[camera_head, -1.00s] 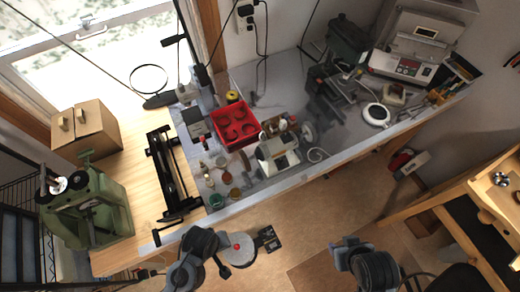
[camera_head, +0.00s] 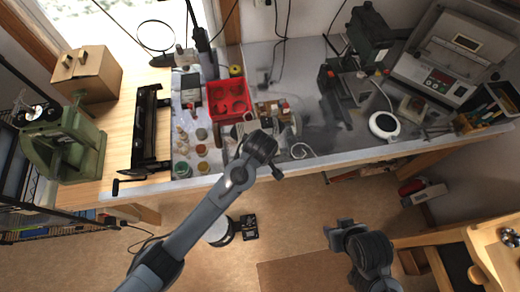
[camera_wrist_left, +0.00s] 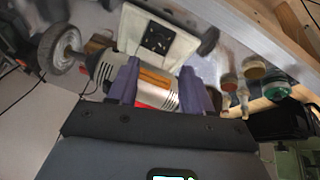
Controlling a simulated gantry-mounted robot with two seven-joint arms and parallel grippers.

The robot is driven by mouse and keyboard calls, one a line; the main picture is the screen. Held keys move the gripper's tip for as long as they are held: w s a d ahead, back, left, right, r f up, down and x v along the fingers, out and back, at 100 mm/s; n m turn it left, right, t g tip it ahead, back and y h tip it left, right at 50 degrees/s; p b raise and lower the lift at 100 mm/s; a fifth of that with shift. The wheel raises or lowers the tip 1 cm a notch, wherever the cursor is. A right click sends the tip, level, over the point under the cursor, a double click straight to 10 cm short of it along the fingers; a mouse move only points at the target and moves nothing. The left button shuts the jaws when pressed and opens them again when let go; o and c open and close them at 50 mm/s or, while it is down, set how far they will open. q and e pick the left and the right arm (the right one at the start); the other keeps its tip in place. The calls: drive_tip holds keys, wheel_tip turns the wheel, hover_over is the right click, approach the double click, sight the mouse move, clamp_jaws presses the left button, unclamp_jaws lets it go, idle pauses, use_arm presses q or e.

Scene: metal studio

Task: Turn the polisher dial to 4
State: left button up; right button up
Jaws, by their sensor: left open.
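The polisher (camera_wrist_left: 105,66) shows in the left wrist view, with a grey motor body, a wheel at the left and a pale base. A black square panel (camera_wrist_left: 157,37) sits on that base; a dial mark is too small to read. My left gripper (camera_wrist_left: 160,82) is open. Its two purple fingers appear in front of the motor body, below the panel in the picture; contact cannot be told. In the head view my left arm hides most of the polisher. My right gripper (camera_head: 339,226) hangs low, apart from the bench; its jaw opening is unclear.
A red tray (camera_head: 228,101) stands behind the polisher. Several small jars (camera_head: 201,150) stand left of it. A white round device (camera_head: 384,125) and a grey machine (camera_head: 455,55) are at the right. A black rail frame (camera_head: 147,132) lies left.

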use_arm(q)
drive_tip(key=p+x, duration=0.1)
drive_tip(key=x, duration=0.9)
drive_tip(key=shift+w+d+f, duration=0.1)
drive_tip(key=shift+w+f, duration=0.05)
clamp_jaws()
